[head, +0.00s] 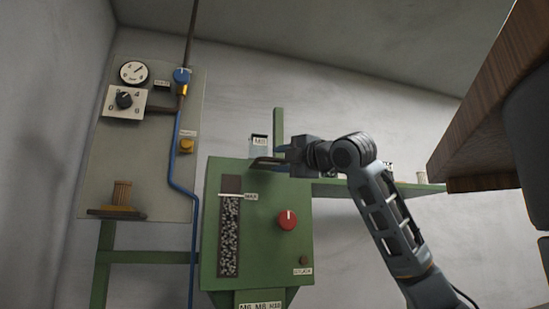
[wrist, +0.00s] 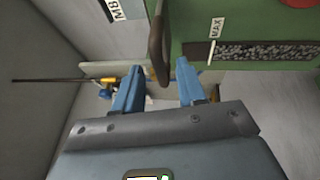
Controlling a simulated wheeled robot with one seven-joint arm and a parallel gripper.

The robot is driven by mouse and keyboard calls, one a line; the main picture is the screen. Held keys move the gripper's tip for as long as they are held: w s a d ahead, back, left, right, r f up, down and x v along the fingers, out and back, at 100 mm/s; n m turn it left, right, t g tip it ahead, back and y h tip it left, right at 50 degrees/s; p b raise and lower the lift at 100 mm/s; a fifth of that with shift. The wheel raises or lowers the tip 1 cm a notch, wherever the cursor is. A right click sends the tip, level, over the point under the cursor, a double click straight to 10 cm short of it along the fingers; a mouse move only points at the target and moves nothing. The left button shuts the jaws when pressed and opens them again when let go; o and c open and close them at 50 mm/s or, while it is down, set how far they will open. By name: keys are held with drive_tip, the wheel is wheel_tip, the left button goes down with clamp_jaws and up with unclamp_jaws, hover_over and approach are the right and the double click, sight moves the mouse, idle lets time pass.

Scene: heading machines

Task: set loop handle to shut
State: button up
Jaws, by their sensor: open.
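The loop handle (wrist: 157,40) is a dark, rounded bar beside the green machine in the wrist view. In the head view the handle (head: 264,161) shows as a dark bar at the top of the green box, next to my gripper's tips. My gripper (head: 282,155) is at the top right of the green box, reaching in from the right. In the wrist view my gripper (wrist: 160,69) has its two blue fingers apart, and the handle's lower end shows in the gap between them. I cannot tell whether either finger touches it.
The green machine box (head: 262,240) carries a red knob (head: 288,220) and a window of dark pieces (head: 229,236). A grey panel (head: 150,180) with a gauge (head: 134,72) and blue hose (head: 174,155) stands left. A brown wooden edge (head: 480,120) juts in at right.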

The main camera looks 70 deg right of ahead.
sight(268, 164)
drive_tip(key=shift+x, duration=1.45)
drive_tip(key=shift+c, duration=0.3)
drive_tip(key=shift+s, duration=0.1)
clamp_jaws()
